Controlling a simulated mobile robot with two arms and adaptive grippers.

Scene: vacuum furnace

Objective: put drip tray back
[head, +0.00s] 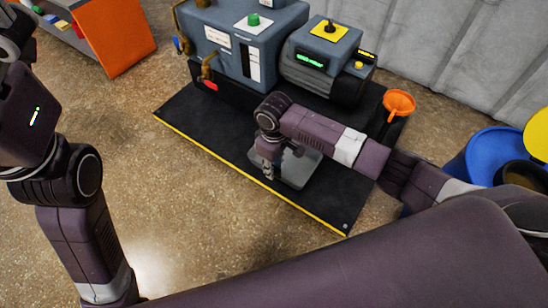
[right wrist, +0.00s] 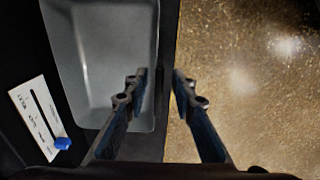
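The drip tray is a shallow grey tray (head: 301,170) lying on the black base plate below the pump unit, partly hidden by my right arm. In the right wrist view the tray (right wrist: 95,60) fills the upper left, seen from above and empty. My right gripper (head: 268,172) is over the tray's left side in the head view. In the right wrist view its fingers (right wrist: 162,88) are apart with a gap between them. One finger overlaps the tray's inside and the other shows beyond its side wall; contact cannot be told. My left arm shows at left, but its gripper does not.
The black base plate (head: 205,125) has a yellow front edge. A blue-grey pump unit (head: 315,55) stands behind. An orange funnel (head: 398,103) and a blue drum (head: 488,150) are at right. A white plate with a blue knob (right wrist: 62,143) lies left of the fingers. Floor at left is clear.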

